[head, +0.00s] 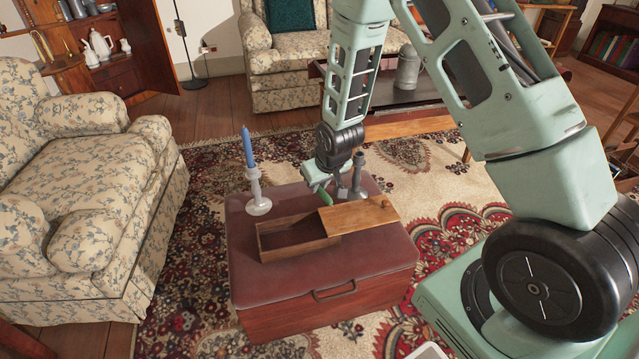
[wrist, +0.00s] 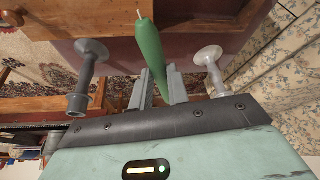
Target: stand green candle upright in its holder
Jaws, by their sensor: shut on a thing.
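My gripper (head: 324,178) is shut on the green candle (head: 321,189), above the back of the red padded ottoman top. In the wrist view the green candle (wrist: 151,45) lies between the two fingers (wrist: 160,84), its white wick end pointing away from the palm. The candle looks tilted in the head view; its other end is hidden. An empty dark grey holder (head: 357,174) stands just right of my gripper; it is at the left in the wrist view (wrist: 85,80). The candle is apart from it. A pale holder (head: 256,190) at the left bears an upright blue candle (head: 247,148).
A wooden box (head: 290,248) with its lid (head: 357,214) slid partly off to the right lies in front on the ottoman (head: 340,262). The box's visible inside looks empty. A floral armchair (head: 90,200) stands at left, a low table (head: 400,95) behind.

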